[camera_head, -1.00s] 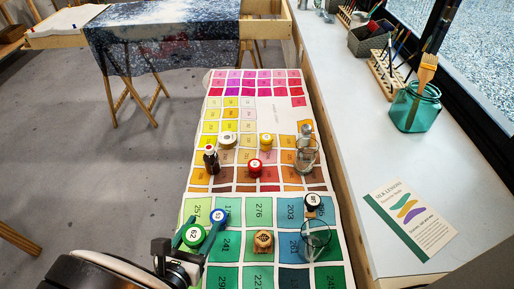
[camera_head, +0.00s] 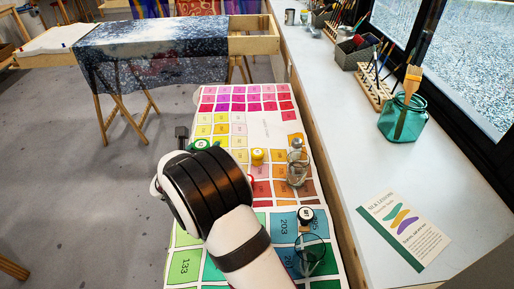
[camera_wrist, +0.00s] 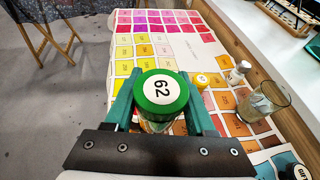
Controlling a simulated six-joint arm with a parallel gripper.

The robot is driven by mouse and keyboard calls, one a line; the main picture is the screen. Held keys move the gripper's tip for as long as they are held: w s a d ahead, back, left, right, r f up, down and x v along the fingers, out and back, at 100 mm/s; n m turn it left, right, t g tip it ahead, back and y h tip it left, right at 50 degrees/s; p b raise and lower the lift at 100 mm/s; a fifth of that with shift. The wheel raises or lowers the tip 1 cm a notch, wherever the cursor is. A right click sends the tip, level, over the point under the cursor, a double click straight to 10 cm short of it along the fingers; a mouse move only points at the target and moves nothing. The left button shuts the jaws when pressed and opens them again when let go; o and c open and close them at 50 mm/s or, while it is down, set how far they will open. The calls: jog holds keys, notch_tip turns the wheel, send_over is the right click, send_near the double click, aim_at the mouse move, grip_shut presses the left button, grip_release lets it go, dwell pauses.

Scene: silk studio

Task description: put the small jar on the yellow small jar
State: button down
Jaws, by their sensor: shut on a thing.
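My gripper (camera_wrist: 161,92) is shut on a small jar with a green lid (camera_wrist: 160,88) marked 62. Its teal fingers stand either side of the lid in the wrist view. In the head view the green lid (camera_head: 201,144) shows beyond my arm, which hides most of the gripper. The yellow small jar (camera_head: 257,156) stands upright on the colour chart, to the right of the held jar and apart from it. It also shows in the wrist view (camera_wrist: 201,80), just right of the right finger.
A clear bottle (camera_head: 297,150) and glass (camera_head: 297,172) stand right of the yellow jar. Nearer are a black-lidded jar (camera_head: 305,215) and another glass (camera_head: 310,256). My arm hides part of the chart (camera_head: 262,122). A wooden ledge borders its right side.

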jog(key=w+d, duration=0.7)
jog(key=w, duration=0.1)
send_over(257, 158)
jog(key=w, duration=0.5)
notch_tip(257, 158, down, 3)
jog(key=f, duration=0.8)
jog(key=shift+s+d+f, duration=0.15)
jog(key=shift+d+f, duration=0.1)
jog(key=shift+d, duration=0.15)
jog(key=shift+f, duration=0.15)
jog(key=shift+c, duration=1.2)
grip_release()
